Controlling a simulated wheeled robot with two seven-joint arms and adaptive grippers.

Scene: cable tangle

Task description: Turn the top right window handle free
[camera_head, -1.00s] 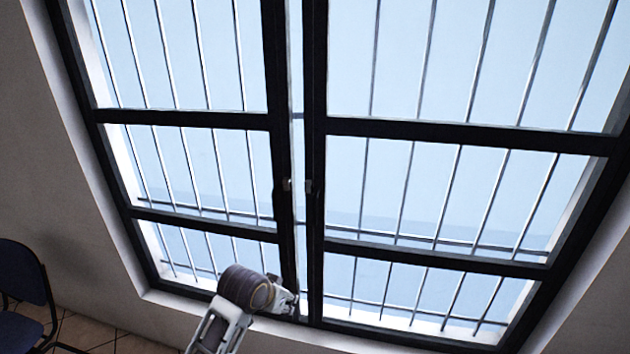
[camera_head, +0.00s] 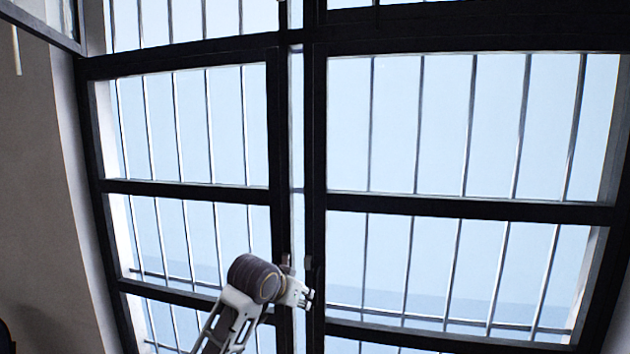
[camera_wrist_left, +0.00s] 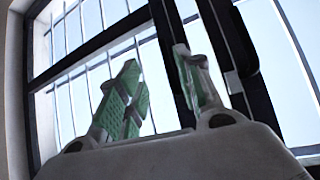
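A small window handle (camera_head: 309,262) sits on the dark right-hand stile of the central gap in the head view. A second small, lighter handle (camera_head: 285,261) is on the left-hand stile. My left gripper (camera_head: 305,294) is just below these handles in the picture; no contact shows. In the left wrist view its green-padded fingers (camera_wrist_left: 155,60) stand apart with nothing between them. A handle (camera_wrist_left: 233,82) shows on the dark stile there, right of the fingers. The handles are too small to tell their turn angle. My right gripper is not in view.
The dark window frame (camera_head: 450,207) has several crossbars, with thin vertical bars outside the panes. A narrow bright gap runs between the two central stiles. A pale wall (camera_head: 50,190) is at the left. A dark-edged panel (camera_head: 45,20) juts in at the top left.

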